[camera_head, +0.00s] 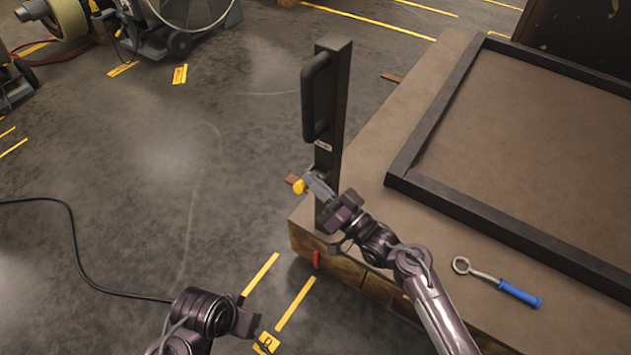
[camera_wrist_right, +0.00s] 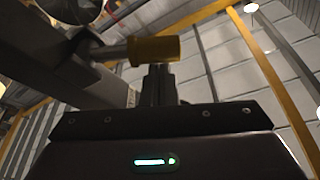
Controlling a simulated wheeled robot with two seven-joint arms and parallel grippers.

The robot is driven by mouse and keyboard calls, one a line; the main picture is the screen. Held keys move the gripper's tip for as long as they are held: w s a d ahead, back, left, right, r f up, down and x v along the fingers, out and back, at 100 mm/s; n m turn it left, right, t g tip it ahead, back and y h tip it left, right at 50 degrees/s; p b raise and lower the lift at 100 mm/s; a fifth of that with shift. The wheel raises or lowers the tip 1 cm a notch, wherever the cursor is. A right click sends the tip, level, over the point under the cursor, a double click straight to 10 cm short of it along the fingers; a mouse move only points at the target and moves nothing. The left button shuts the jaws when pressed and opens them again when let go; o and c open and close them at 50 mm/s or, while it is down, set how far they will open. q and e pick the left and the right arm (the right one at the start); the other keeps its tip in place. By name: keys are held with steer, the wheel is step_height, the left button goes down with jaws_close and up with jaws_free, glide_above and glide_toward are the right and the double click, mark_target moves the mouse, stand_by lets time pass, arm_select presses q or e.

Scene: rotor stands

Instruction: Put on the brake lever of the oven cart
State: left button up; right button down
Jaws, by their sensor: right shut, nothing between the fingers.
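The brake lever (camera_head: 300,187) has a yellow knob and sits low on the dark upright post at the cart's near left corner. The oven cart (camera_head: 402,115) has a brown deck. In the right wrist view the yellow knob (camera_wrist_right: 155,50) is at upper middle, its grey shaft running left to the post. My right gripper (camera_head: 329,194) is shut and empty close by the lever. Its dark fingertips (camera_wrist_right: 157,72) appear right at the knob's underside in the wrist view; whether they touch cannot be told. My left arm shows at the bottom; its finger opening is not clear.
A black handle (camera_head: 314,97) is on the post above the lever. A blue-handled ring tool (camera_head: 508,288) lies on the deck, right of my right arm. A dark raised frame (camera_head: 470,208) borders the deck.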

arm_select(q)
steer(key=shift+w+d+t+b, duration=0.3)
steer(key=shift+w, duration=0.1)
arm_select(e)
steer(key=shift+s+a+f+n+y, duration=0.15)
steer(key=shift+f+n+y, duration=0.15)
steer(key=shift+n, duration=0.3)
arm_select(q)
steer(key=shift+d, duration=0.1)
steer(key=w+d+f+m+t+h+b, duration=0.1)
steer(key=d+t+h+b, duration=0.15)
steer(key=d+b, duration=0.2)
steer(key=w+d+r+t+h+b, duration=0.3)
steer(key=w+r+t, duration=0.8)
steer(key=r, duration=0.5)
step_height(320, 180, up, 19)
steer(key=s+a+t+h+b, duration=0.2)
steer(key=t+h, duration=0.2)
steer(key=t, duration=0.4)
steer(key=shift+s+a+f+h, duration=0.15)
steer(key=shift+s+a+h, duration=0.1)
steer(key=shift+a+h, duration=0.1)
arm_select(e)
step_height(320, 180, down, 6)
steer(key=s+n+g+y, duration=0.1)
steer(key=n+g+y, duration=0.2)
steer(key=n, duration=1.1)
steer(key=shift+a+f+n+g, duration=0.25)
steer(key=shift+a+n+g, duration=0.05)
steer(key=shift+g, duration=1.2)
